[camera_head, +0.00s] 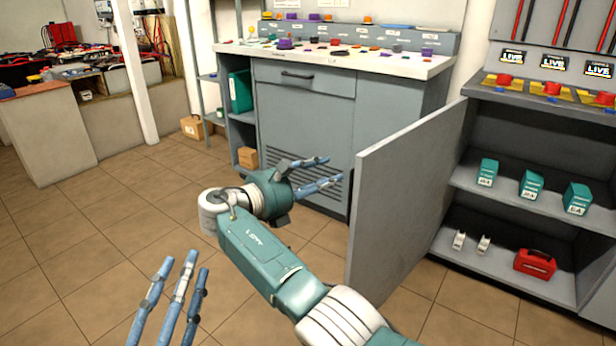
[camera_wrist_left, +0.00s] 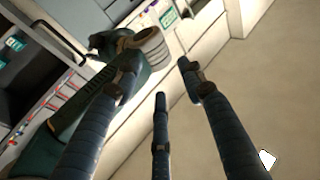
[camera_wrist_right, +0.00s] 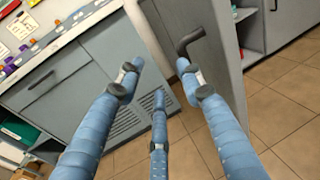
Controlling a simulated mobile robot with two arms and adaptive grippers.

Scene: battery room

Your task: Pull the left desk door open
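The left desk door (camera_head: 405,200) is a flat grey panel standing swung out from the open shelf unit (camera_head: 520,215) on the right. Its far face shows in the right wrist view (camera_wrist_right: 222,75) with a dark bent handle (camera_wrist_right: 190,42). My right gripper (camera_head: 334,169) is open and empty, to the left of the door. In the right wrist view one fingertip lies just below the handle in the picture; contact cannot be told. My left gripper (camera_head: 187,262) is open and empty over the floor, bottom left. The handle is hidden in the head view.
A grey desk (camera_head: 300,110) with a drawer handle and cluttered top stands behind my right gripper. The shelves hold teal boxes (camera_head: 531,185) and a red case (camera_head: 535,263). A workbench (camera_head: 50,130) is far left. Tiled floor is clear on the left.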

